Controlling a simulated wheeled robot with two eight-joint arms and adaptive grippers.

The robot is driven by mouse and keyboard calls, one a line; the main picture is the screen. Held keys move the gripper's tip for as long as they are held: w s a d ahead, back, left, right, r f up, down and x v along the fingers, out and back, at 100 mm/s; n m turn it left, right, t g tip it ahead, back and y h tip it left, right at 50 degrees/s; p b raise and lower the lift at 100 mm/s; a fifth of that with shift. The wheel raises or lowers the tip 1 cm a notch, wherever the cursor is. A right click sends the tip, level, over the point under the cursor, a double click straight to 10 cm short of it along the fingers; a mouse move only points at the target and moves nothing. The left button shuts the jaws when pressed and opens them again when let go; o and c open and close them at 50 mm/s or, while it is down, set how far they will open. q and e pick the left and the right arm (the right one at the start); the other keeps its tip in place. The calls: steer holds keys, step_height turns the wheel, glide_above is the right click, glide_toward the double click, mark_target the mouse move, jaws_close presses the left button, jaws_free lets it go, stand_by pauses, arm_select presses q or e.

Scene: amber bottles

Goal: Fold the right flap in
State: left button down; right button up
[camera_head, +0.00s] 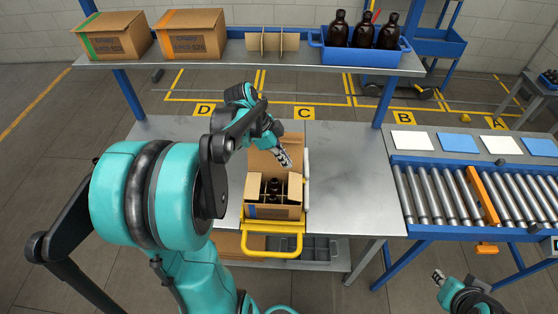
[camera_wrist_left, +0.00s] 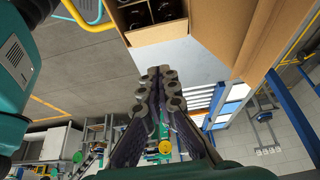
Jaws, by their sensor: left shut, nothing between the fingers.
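An open cardboard box (camera_head: 273,211) stands on the table in the head view, with dark bottles (camera_head: 275,187) among cardboard dividers inside. A raised flap (camera_head: 262,161) stands at its far side. I cannot clearly make out the right flap. My left gripper (camera_head: 286,160) is shut and empty, above the far right part of the box, close to the raised flap. In the left wrist view its closed fingertips (camera_wrist_left: 160,72) point toward the box wall (camera_wrist_left: 158,33), with a large cardboard flap (camera_wrist_left: 240,32) to the right. My right gripper (camera_head: 438,275) is at the lower right, away from the box; its jaws are too small to read.
A yellow frame (camera_head: 272,227) is at the box's near side, and a white bar (camera_head: 307,178) runs along its right. The metal table (camera_head: 345,180) is clear to the right. A roller conveyor (camera_head: 440,195) stands further right. A shelf (camera_head: 230,57) spans the back.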

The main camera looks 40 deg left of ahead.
arm_select(q)
steer(key=b, duration=0.1)
glide_above(294, 186)
steer(key=f, duration=0.5)
steer(key=shift+s+a+f, duration=0.2)
steer(key=shift+a+f, duration=0.15)
steer(key=f, duration=0.1)
steer(key=f+b, duration=0.1)
steer(key=f, duration=0.1)
steer(key=shift+s+a, duration=0.15)
steer(key=shift+a, duration=0.2)
steer(key=shift+s+a+f, duration=0.1)
steer(key=shift+f, duration=0.3)
steer(key=shift+b, duration=0.3)
steer(key=shift+s+a+f+b, duration=0.2)
steer(key=shift+a+f+b, duration=0.15)
steer(key=shift+f+b, duration=0.15)
steer(key=shift+s+a+f+b, duration=0.2)
steer(key=shift+a+f+b, duration=0.15)
steer(key=shift+f, duration=0.15)
steer(key=shift+d+r, duration=0.1)
